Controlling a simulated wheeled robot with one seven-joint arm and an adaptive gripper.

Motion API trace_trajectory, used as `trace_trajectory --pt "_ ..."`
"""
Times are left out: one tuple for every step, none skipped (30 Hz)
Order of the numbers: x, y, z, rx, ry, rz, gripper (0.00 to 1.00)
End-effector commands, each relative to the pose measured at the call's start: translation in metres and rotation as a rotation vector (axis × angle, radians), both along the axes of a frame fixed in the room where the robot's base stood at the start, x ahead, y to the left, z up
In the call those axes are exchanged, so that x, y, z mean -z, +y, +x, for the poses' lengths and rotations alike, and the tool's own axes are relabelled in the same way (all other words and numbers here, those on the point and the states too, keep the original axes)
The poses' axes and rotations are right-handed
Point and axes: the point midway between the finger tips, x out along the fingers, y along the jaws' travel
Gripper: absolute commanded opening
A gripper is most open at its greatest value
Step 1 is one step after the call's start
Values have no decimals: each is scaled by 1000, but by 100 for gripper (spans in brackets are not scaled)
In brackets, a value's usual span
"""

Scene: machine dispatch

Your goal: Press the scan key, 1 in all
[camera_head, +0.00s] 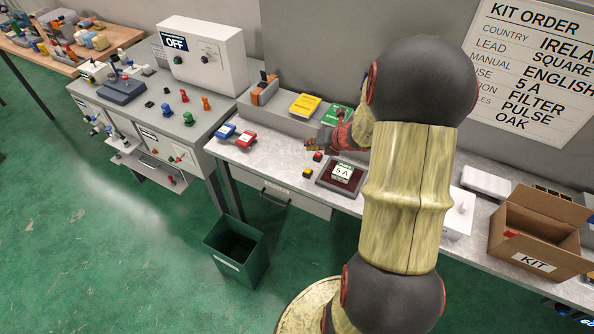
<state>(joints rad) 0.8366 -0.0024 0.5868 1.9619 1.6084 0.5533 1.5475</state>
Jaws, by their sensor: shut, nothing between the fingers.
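Two small push keys stand on the grey bench left of a dark pad: a yellow-topped key (308,172) near the front edge and a red-topped key (318,157) behind it. I cannot read a label that tells which is the scan key. A small box marked 5 A (343,172) lies on the dark red pad (325,180). My gripper (311,145) is shut and empty, just behind and above the red key, apart from the keys as far as I can tell.
An open KIT carton (538,230) stands at the right. A green bin (238,250) is on the floor. The bench front left of the keys is clear.

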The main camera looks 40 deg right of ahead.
Motion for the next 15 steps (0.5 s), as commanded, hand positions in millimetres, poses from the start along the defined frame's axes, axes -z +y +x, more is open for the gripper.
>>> trace_trajectory --pt "0 -1 0 38 -1 30 0" --pt "1 -2 -1 54 0 45 0" --pt "1 -2 -1 72 1 61 0" --pt "1 -2 -1 83 2 72 0" --pt "1 -2 -1 90 2 80 0" --pt "1 -2 -1 98 2 88 0" --pt "1 -2 -1 101 2 91 0" --pt "1 -2 -1 103 2 93 0" --pt "1 -2 -1 105 2 95 0" --pt "1 -2 -1 105 2 95 0" --pt "1 -2 -1 105 2 95 0" --pt "1 -2 -1 104 2 94 0" --pt "1 -2 -1 104 2 94 0" --pt "1 -2 -1 104 2 94 0" --pt "1 -2 -1 103 3 94 0"
